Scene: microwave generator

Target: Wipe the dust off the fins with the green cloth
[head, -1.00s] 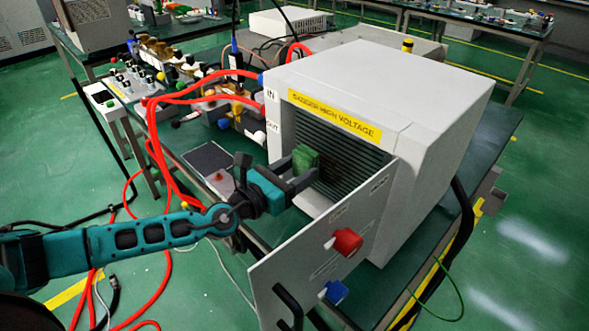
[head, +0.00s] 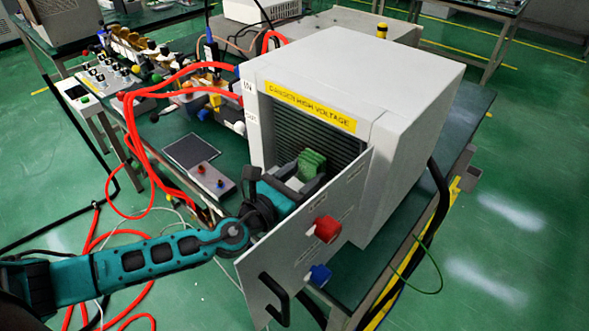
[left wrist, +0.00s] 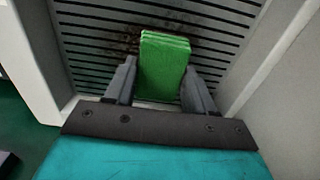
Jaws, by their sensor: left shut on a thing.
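The green cloth (head: 311,164) is a folded block held between the fingers of my left gripper (head: 303,178). In the left wrist view the cloth (left wrist: 162,66) sits between both fingers, in front of the dark horizontal fins (left wrist: 95,38). Brown-black dust shows on the fins around the top of the cloth, to both sides. Whether the cloth touches the fins I cannot tell for sure. In the head view the fins (head: 290,125) lie inside the open front of the white generator cabinet (head: 370,75). My right gripper does not show.
The open front panel (head: 340,205) stands right of my left gripper, with a red knob (head: 327,229) and a blue knob (head: 320,274). Red hoses (head: 135,130) and a small box with buttons (head: 208,178) are to the left. A yellow warning label (head: 310,106) is above the fins.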

